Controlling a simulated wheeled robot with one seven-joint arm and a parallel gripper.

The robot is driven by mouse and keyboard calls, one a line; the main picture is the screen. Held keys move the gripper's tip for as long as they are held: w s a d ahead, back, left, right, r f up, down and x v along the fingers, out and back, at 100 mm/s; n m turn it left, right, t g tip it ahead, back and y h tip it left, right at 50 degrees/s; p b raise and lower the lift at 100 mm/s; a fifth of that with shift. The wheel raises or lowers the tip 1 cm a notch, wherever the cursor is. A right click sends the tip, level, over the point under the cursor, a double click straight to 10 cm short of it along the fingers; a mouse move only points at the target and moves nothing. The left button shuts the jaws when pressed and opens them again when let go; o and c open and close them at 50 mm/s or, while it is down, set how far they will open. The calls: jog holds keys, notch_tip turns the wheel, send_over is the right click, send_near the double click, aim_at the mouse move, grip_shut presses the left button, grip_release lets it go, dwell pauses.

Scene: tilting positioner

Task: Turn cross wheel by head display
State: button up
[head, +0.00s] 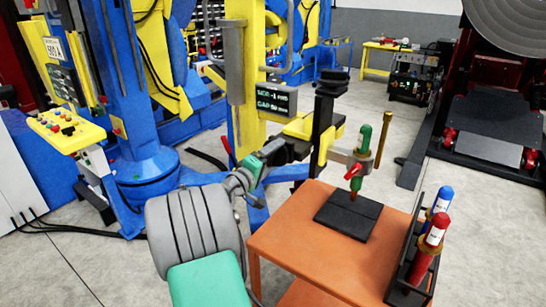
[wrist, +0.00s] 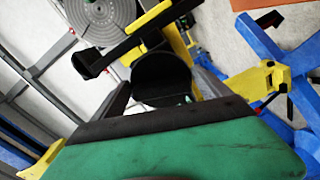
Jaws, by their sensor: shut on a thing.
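In the wrist view, my gripper (wrist: 163,84) has its two grey fingers on either side of a dark round part, which I take to be the cross wheel (wrist: 160,72). It is shut on this part. In the head view, my gripper (head: 292,146) reaches the slide below the display, and the wheel is mostly hidden there. The display (head: 272,101) hangs on the yellow column and shows two lines in mm; the upper seems to read -4, the lower about 50. The torch (head: 364,140), green with red parts, points down just above a black plate (head: 348,215).
An orange table (head: 290,245) carries the plate. A black rack (head: 402,262) with a red bottle (head: 430,245) and a blue-capped bottle stands at its right edge. A yellow control panel (head: 66,126) is at left. Black and yellow slide arms crowd the gripper.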

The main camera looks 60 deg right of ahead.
jog(key=o, duration=1.1)
jog(key=shift+c, duration=0.2)
jog(key=w+a+b, duration=0.1)
jog(key=a+b, duration=0.1)
jog(key=a, duration=0.5)
jog(key=shift+w+a, duration=0.15)
jog(key=shift+a, duration=0.25)
